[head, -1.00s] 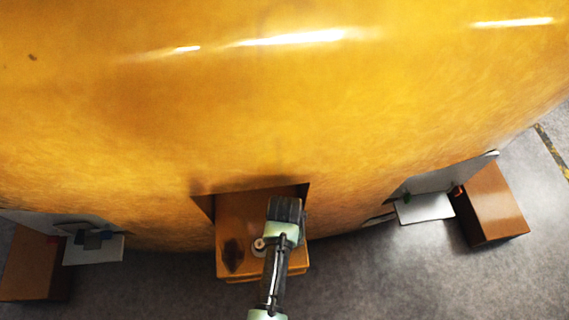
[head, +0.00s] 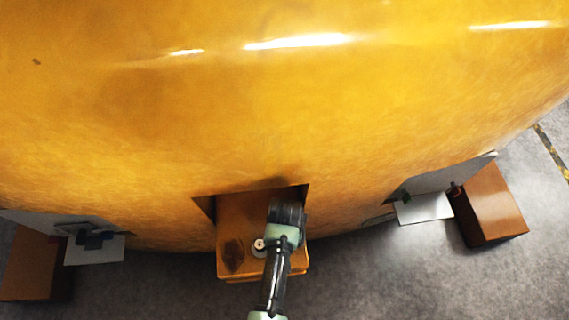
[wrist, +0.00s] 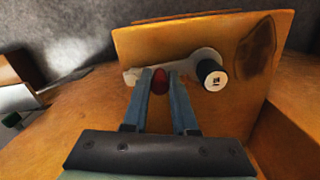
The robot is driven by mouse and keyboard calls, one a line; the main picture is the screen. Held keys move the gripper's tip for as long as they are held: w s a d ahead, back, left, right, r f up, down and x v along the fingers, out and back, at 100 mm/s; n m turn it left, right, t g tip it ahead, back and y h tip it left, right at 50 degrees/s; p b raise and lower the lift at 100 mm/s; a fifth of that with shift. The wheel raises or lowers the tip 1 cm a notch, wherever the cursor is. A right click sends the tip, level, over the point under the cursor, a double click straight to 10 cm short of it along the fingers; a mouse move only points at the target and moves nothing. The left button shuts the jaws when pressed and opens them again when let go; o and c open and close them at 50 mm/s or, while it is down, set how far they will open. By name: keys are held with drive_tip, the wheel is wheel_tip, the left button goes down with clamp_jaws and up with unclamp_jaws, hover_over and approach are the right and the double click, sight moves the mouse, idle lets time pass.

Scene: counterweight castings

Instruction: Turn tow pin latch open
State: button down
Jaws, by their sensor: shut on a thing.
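The tow pin latch (wrist: 203,58) shows in the wrist view as a pale lever on the orange block's face. A black round knob with a white cap (wrist: 212,76) sits at its right end. The pin top also shows in the head view (head: 259,244), just left of my arm. My gripper (wrist: 160,76) has its two blue-grey fingers around a dark red grip at the lever's left part, and is shut on it. In the head view my wrist (head: 284,222) covers the lever and the fingers. The lever lies nearly level in the wrist view, its left end slightly lower.
The orange block (head: 232,215) sits in a recess of the large yellow casting (head: 280,110). A dark stain (head: 234,254) marks the block. Brown boxes stand at the left (head: 35,262) and right (head: 492,205), beside pale plates. Grey floor is clear in front.

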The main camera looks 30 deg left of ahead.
drive_tip(key=n+p, duration=0.1)
drive_tip(key=d+n+p, duration=0.1)
drive_tip(key=n, duration=0.1)
drive_tip(key=s+n, duration=0.1)
drive_tip(key=n, duration=0.1)
drive_tip(key=shift+d+r+p, duration=0.15)
drive_tip(key=shift+d+p, duration=0.15)
drive_tip(key=shift+p, duration=0.1)
drive_tip(key=n, duration=0.2)
drive_tip(key=d+n+p, duration=0.1)
drive_tip(key=shift+s+d+n, duration=0.1)
drive_tip(key=shift+n, duration=0.3)
drive_tip(key=n, duration=0.1)
drive_tip(key=d+n+p, duration=0.1)
drive_tip(key=n, duration=0.2)
drive_tip(key=shift+d, duration=0.3)
drive_tip(key=shift+w+d+n+p, duration=0.2)
drive_tip(key=shift+w+d+n, duration=0.1)
drive_tip(key=shift+n, duration=0.75)
drive_tip(key=shift+w+d+n+p, duration=0.15)
drive_tip(key=shift+d+n, duration=0.1)
drive_tip(key=shift+n, duration=0.8)
drive_tip(key=c, duration=0.7)
unclamp_jaws()
wheel_tip(320, 180, up, 13)
drive_tip(key=p, duration=0.1)
